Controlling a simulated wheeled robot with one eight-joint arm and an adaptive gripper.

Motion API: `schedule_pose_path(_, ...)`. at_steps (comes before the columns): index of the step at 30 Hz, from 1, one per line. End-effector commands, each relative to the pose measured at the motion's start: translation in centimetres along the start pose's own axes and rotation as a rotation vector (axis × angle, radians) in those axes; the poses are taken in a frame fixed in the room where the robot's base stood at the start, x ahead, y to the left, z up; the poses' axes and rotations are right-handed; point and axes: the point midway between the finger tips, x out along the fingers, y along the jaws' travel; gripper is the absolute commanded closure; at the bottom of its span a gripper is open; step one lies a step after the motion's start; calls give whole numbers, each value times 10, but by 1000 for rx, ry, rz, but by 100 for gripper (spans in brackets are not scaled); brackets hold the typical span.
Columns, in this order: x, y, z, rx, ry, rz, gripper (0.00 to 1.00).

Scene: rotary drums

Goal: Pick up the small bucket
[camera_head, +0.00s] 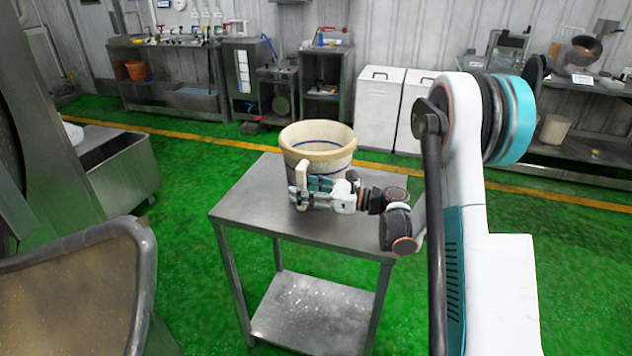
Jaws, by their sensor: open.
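The small bucket (331,162) is cream coloured with a blue stripe near its rim. It stands upright on the metal table (243,207), and its open top faces up. A pale upright handle (301,172) shows on its near left side. My gripper (301,196) is open at the near side of the bucket, with its fingers pointing left, close to the lower part of the handle. I cannot tell whether the fingers touch the handle or the bucket. The gripper hides the lower front of the bucket.
A large metal drum or bin (85,290) stands at the lower left. The table has a lower shelf (312,308). White bins (380,108) and metal benches line the back wall. The table's left part is bare, and green floor surrounds it.

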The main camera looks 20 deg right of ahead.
Motion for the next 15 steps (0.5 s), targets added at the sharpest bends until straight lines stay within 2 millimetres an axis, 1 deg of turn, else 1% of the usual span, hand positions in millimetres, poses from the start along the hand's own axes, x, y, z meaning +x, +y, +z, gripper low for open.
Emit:
schedule_pose_path(1, 5, 0, -1, 0, 0, 0, 58)
schedule_pose_path(3, 7, 0, 0, 0, 0, -2, 58)
schedule_pose_path(8, 7, -1, 1, 0, 0, -2, 58)
schedule_pose_path(11, 7, 0, 1, 0, 0, -2, 79)
schedule_pose_path(12, 7, 0, 1, 0, 0, -2, 88)
schedule_pose_path(13, 7, 0, 1, 0, 0, -2, 95)
schedule_pose_path(14, 6, 0, 1, 0, 0, -2, 100)
schedule_pose_path(15, 6, 0, 1, 0, 0, -2, 100)
